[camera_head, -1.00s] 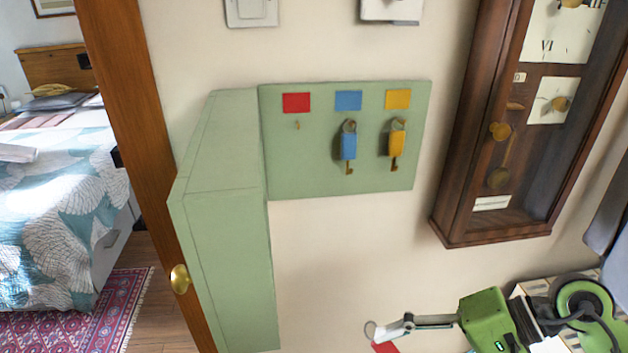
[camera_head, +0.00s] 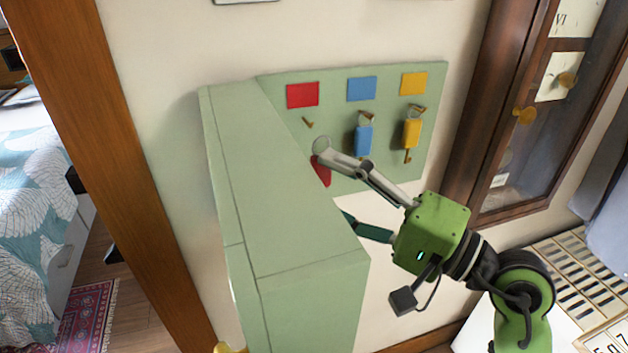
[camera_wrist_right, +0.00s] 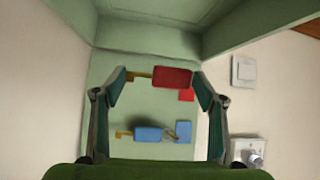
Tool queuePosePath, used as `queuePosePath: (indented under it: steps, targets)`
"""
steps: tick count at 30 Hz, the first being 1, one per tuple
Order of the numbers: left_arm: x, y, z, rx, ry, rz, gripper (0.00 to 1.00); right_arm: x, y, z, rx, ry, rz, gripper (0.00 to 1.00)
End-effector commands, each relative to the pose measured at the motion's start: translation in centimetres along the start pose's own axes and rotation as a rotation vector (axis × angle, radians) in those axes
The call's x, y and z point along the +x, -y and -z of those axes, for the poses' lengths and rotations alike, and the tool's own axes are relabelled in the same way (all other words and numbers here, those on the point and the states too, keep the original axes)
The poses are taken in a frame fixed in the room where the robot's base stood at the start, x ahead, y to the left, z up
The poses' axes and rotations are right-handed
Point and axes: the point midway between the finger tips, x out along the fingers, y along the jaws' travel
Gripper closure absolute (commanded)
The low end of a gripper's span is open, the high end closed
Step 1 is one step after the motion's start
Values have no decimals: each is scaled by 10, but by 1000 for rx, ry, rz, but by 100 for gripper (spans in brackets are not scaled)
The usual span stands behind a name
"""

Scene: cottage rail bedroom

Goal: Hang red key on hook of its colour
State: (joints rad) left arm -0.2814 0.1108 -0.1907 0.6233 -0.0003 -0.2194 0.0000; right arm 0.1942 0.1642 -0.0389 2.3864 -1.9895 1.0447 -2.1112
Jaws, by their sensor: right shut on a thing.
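The red key (camera_head: 321,171) hangs upright in front of the green board, its metal ring on top, below and slightly right of the bare hook (camera_head: 308,122) under the red square (camera_head: 303,95). My right gripper (camera_head: 329,186) is shut on it; the green panel hides part of the lower finger and the key's lower end. In the right wrist view the red key (camera_wrist_right: 172,77) spans between the fingertips (camera_wrist_right: 162,78), and a red square (camera_wrist_right: 186,95) shows behind it. The ring and hook are apart. My left gripper is not in view.
A blue key (camera_head: 363,139) and a yellow key (camera_head: 411,133) hang on the hooks to the right. A green panel (camera_head: 280,190) juts out on the left, close to the gripper. A wooden clock case (camera_head: 500,150) stands right.

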Motion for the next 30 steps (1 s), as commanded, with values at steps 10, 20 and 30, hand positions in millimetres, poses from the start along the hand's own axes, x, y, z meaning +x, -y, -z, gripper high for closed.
queuePosePath:
  steps: [10, 20, 30]
  targets:
    - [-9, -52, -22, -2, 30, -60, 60, 15, -4, 11, 3, 3, 0, 56]
    - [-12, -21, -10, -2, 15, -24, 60, 30, -8, 22, 3, 2, 0, 56]
    - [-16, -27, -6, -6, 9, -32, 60, 46, -13, 34, 2, 2, -1, 56]
